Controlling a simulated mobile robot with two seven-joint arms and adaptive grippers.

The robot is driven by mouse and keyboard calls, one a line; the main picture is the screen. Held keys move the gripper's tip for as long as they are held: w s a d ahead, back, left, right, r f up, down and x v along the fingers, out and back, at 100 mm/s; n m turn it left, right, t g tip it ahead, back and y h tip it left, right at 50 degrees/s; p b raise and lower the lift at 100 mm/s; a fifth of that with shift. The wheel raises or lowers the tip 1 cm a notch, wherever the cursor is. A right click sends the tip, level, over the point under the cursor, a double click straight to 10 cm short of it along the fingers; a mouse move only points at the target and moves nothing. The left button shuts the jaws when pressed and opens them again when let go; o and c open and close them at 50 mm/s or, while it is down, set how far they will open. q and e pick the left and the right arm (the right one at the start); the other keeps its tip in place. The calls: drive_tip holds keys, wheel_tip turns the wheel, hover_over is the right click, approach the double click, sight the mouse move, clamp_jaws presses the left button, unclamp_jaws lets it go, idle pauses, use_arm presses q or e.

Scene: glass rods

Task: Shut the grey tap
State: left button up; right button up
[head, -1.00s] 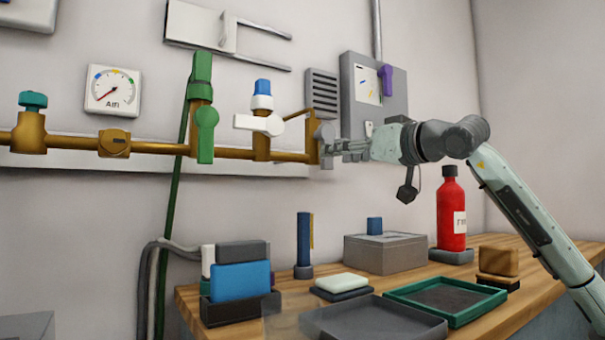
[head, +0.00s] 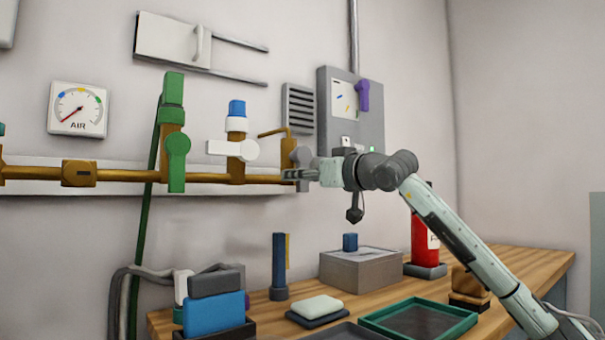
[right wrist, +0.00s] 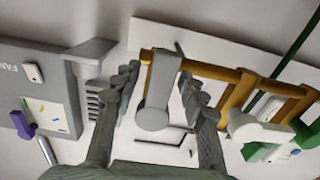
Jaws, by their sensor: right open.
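The grey tap (head: 304,156) sits at the right end of the brass pipe, partly hidden by my gripper in the head view. In the right wrist view the grey tap (right wrist: 155,100) shows as a flat lever with a rounded end, lying crosswise to the main pipe run. My right gripper (head: 290,174) comes in from the right at the tap. In the right wrist view my right gripper (right wrist: 160,82) is open, with one finger on each side of the lever and a gap visible on both sides. My left gripper is not in view.
A white tap (head: 233,147) and a green tap (head: 177,160) are on the same brass pipe (head: 110,176). A grey wall box (head: 370,115) with a purple handle (head: 362,96) is to the right. The bench (head: 520,265) below holds trays, a grey box and a red bottle (head: 424,238).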

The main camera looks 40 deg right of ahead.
drive_tip(key=shift+c, duration=0.6)
clamp_jaws()
